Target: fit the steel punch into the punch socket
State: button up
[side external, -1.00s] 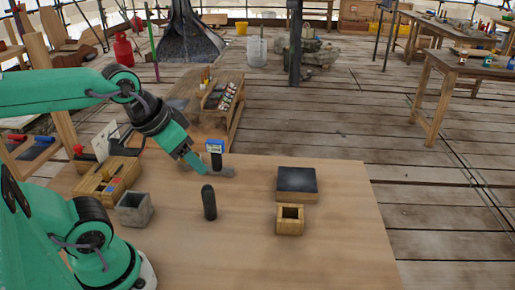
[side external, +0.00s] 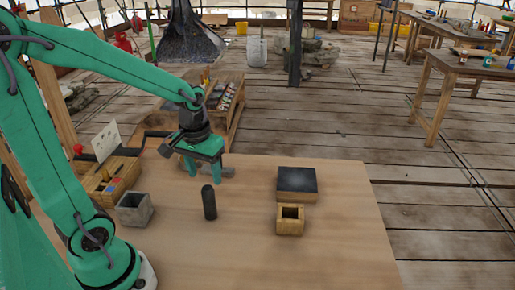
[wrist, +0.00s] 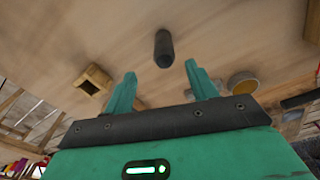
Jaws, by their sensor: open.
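The steel punch (side external: 209,203) is a dark, round-topped cylinder standing upright on the table. It also shows in the wrist view (wrist: 163,49), beyond the gap between my fingertips. My gripper (side external: 205,176) points down, open and empty, behind the punch in the side view. It is apart from the punch. A wooden block with a square hole (side external: 290,221) stands to the right of the punch and looks like the punch socket. In the wrist view this block (wrist: 93,79) is left of my fingers. Its hole looks empty.
A wooden block with a dark top (side external: 297,184) stands behind the holed block. A grey open box (side external: 134,209) is left of the punch, with a wooden tool holder (side external: 108,185) behind it. The front and right of the table (side external: 345,240) are clear.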

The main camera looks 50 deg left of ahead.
aim_at(209, 197)
jog(key=shift+w+a+f+n+g, duration=0.1)
jog(key=shift+a+f+n+g, duration=0.15)
jog(key=shift+f, duration=0.4)
jog(key=shift+w+a+f+n+g, duration=0.15)
jog(key=shift+a+f, duration=0.2)
jog(key=shift+f, duration=0.25)
jog(key=shift+f, duration=1.3)
jog(key=shift+f, duration=0.15)
jog(key=shift+w+d+f, duration=0.1)
jog(key=shift+f, duration=1.15)
jog(key=shift+d+f, duration=0.1)
jog(key=shift+f, duration=1.1)
grip_shut()
